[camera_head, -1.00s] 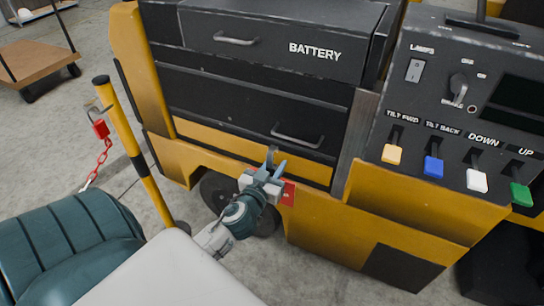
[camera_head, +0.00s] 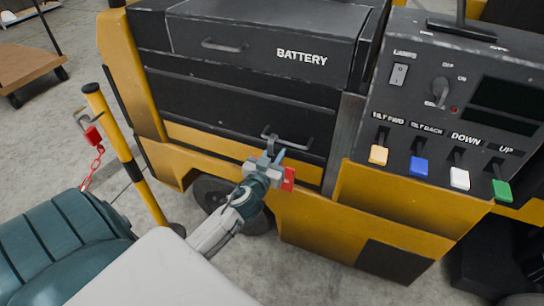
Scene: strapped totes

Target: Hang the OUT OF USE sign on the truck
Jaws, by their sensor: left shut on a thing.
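The truck (camera_head: 340,215) is yellow and black and fills the middle and right. Its black front has an upper part marked BATTERY and a lower panel with a grey bar handle (camera_head: 296,145). My left gripper (camera_head: 272,157) is just below and in front of this handle's left end. It is shut on a small red sign (camera_head: 288,179), which shows just right of the jaws, partly hidden by them. The sign's lettering cannot be read. I cannot tell whether the sign or the jaws touch the handle. My right gripper is not in view.
A control panel (camera_head: 455,90) with a key switch and several coloured levers is at the right. A yellow and black post (camera_head: 125,150) with a red chain (camera_head: 96,165) stands left of the truck. A brown cart (camera_head: 28,58) is at the far left. Grey floor shows between.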

